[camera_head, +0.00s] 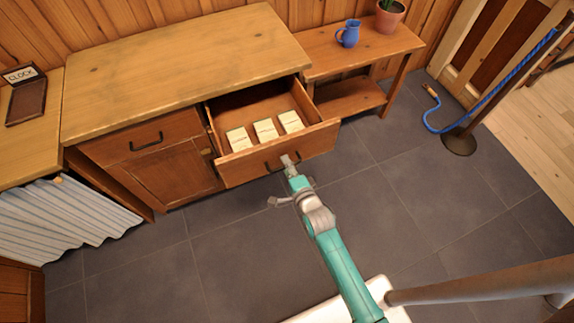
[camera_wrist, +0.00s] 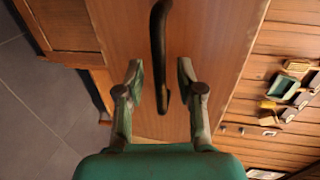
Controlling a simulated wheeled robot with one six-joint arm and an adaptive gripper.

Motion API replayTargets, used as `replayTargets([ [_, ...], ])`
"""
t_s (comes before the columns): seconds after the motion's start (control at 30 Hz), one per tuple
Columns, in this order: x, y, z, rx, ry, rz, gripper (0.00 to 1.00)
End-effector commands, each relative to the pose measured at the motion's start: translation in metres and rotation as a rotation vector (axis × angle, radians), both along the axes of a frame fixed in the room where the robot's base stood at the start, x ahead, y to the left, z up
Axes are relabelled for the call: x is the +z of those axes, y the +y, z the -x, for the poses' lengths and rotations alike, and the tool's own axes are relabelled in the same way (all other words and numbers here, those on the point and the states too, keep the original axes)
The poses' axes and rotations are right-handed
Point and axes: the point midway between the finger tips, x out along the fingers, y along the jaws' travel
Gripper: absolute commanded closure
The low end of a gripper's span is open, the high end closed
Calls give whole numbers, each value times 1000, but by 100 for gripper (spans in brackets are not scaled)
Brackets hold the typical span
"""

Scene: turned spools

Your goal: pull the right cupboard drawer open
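The right cupboard drawer (camera_head: 318,141) stands pulled well out of the wooden cupboard, and three pale blocks (camera_head: 265,129) lie inside it. Its dark bar handle (camera_head: 272,167) is on the drawer front. My gripper (camera_head: 289,160) is in front of the drawer, close to the handle. In the wrist view the handle (camera_wrist: 159,45) runs between the two spread fingers of my gripper (camera_wrist: 161,78), with a gap on both sides. The fingers are open and do not touch the handle. The drawer front (camera_wrist: 220,45) fills the middle of that view.
The left drawer (camera_head: 140,145) is shut above a closed cupboard door (camera_head: 172,180). A side table (camera_head: 345,60) with a blue jug (camera_head: 348,36) and potted plant stands right. A blue rope (camera_head: 490,97) hangs from a post. The grey floor before the cupboard is clear.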

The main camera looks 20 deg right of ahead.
Motion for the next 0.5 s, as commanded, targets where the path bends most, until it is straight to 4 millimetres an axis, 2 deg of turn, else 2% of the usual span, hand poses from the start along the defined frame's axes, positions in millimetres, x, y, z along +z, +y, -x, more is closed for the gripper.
replayTargets([
  [0.17, 3, 0, 20, 0, 2, 0, 63],
  [0.5, 15, 0, 79, 0, 2, 0, 63],
])
